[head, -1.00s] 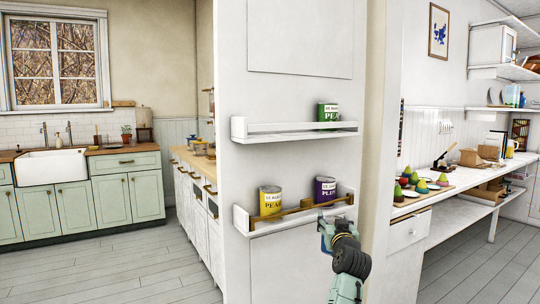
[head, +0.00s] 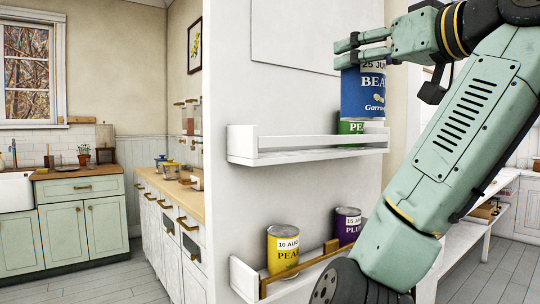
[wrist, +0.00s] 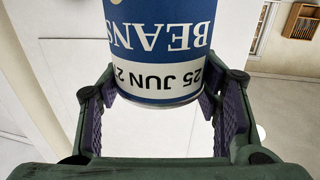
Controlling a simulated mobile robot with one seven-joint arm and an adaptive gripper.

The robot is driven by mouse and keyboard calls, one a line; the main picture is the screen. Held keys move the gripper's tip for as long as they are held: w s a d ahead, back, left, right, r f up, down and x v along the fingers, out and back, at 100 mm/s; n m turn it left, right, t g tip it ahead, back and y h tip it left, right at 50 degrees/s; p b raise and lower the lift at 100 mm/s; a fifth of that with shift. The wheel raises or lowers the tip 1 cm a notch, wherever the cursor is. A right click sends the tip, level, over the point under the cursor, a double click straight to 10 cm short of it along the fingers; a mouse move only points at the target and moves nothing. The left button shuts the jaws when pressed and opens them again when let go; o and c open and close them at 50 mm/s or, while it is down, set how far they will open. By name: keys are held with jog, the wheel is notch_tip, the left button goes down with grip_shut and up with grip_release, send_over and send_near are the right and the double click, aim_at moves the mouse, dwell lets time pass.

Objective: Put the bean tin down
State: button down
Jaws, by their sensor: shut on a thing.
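The blue bean tin (head: 362,95), labelled BEANS and 25 JUN, is upright in my gripper (head: 362,45), whose fingers are shut around its upper part. In the wrist view the tin (wrist: 160,50) sits between the two purple-padded fingers (wrist: 160,110), its label upside down. In the head view the tin is above the rail of the upper white shelf (head: 310,157), near its right end. It overlaps the green pea tin (head: 352,128), hiding most of it. I cannot tell how far in front of the pea tin it is.
The lower shelf (head: 243,279) holds a yellow pear tin (head: 283,250) and a purple plum tin (head: 347,226) behind a brown rail. The left part of the upper shelf looks empty. A wooden counter (head: 160,181) lies to the left.

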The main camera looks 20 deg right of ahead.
jog(key=shift+s+a+r, duration=0.1)
jog(key=shift+a+r, duration=0.25)
jog(key=w+a+p, duration=0.2)
jog(key=w, duration=0.3)
jog(key=w+a+p, duration=0.2)
jog(key=w+p, duration=0.1)
jog(key=w, duration=0.3)
jog(key=w+a+p, duration=0.2)
jog(key=w+p, duration=0.1)
jog(key=w, duration=0.3)
jog(key=shift+w+a+r, duration=0.1)
jog(key=shift+w+a, duration=0.05)
jog(key=shift+a, duration=0.1)
jog(key=f, duration=0.3)
jog(key=shift+w, duration=0.3)
notch_tip(320, 180, down, 4)
jog(key=shift+a+r+p, duration=0.1)
jog(key=shift+r+p, duration=0.1)
jog(key=shift+p, duration=0.2)
jog(key=shift+w+f+p, duration=0.15)
jog(key=shift+f+p, duration=0.05)
jog(key=shift+p, duration=0.15)
jog(key=shift+f, duration=0.3)
jog(key=c, duration=0.5)
grip_release()
jog(key=shift+r, duration=0.1)
